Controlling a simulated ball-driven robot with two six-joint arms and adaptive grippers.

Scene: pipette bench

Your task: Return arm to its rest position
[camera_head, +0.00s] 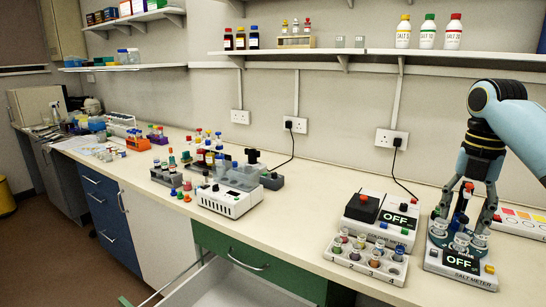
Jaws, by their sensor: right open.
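My right arm (518,125) comes in from the right edge. Its gripper (463,216) points down over the salt meter (462,266), with its fingers apart around the meter's upper part. A small red-topped piece (468,188) shows between the fingers; I cannot tell whether they touch it. The salt meter's display reads OFF, and small clear cups stand on its back part, partly hidden by the fingers. My left gripper is not in view.
Left of the meter stand a rack of numbered vials (337,258) and a second device (385,232) reading OFF. A colour chart (520,222) lies at right. A white boxy device (226,200) and tube racks stand further left. A drawer (240,285) is open below the bench.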

